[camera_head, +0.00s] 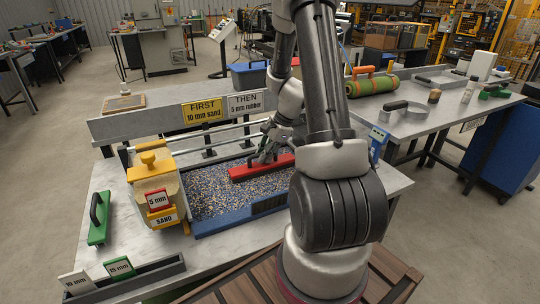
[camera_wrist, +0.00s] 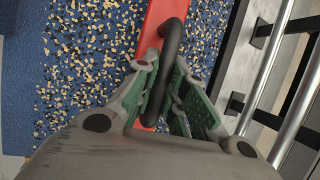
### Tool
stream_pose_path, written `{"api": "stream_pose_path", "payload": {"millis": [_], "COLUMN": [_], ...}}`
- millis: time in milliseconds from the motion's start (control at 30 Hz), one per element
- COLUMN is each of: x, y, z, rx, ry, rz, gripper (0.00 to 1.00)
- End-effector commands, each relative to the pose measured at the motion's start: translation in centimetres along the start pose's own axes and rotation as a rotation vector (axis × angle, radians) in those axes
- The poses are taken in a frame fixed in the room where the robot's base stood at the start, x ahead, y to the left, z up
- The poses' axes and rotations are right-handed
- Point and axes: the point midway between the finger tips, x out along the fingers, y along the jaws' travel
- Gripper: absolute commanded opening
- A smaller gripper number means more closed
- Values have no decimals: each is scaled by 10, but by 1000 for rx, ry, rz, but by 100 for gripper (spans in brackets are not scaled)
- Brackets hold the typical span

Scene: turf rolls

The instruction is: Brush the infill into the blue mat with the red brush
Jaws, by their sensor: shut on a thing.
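My gripper (camera_head: 265,155) is shut on the black handle (camera_wrist: 172,50) of the red brush (camera_head: 262,167). The brush lies along the far part of the blue mat (camera_head: 230,222), toward its right side; its red body also shows in the wrist view (camera_wrist: 154,25). The mat is covered with speckled infill (camera_head: 240,195) of tan and dark grains. In the wrist view the infill (camera_wrist: 95,55) is dense beside the brush and thins out to bare blue at the left. My arm hides the mat's right part in the head view.
Metal rails (camera_wrist: 285,85) and a sign board (camera_head: 225,108) run behind. A tray with number cards (camera_head: 120,275) sits front left. A second table (camera_head: 440,115) is at right.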

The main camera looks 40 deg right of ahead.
Motion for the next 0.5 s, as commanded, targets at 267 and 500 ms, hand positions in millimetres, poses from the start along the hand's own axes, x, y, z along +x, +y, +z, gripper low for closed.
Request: {"api": "stream_pose_path", "payload": {"millis": [267, 500], "x": [13, 24], "y": [-13, -24], "z": [26, 47], "rx": [-3, -2], "ry": [0, 0], "rz": [1, 0], "gripper": [0, 0]}}
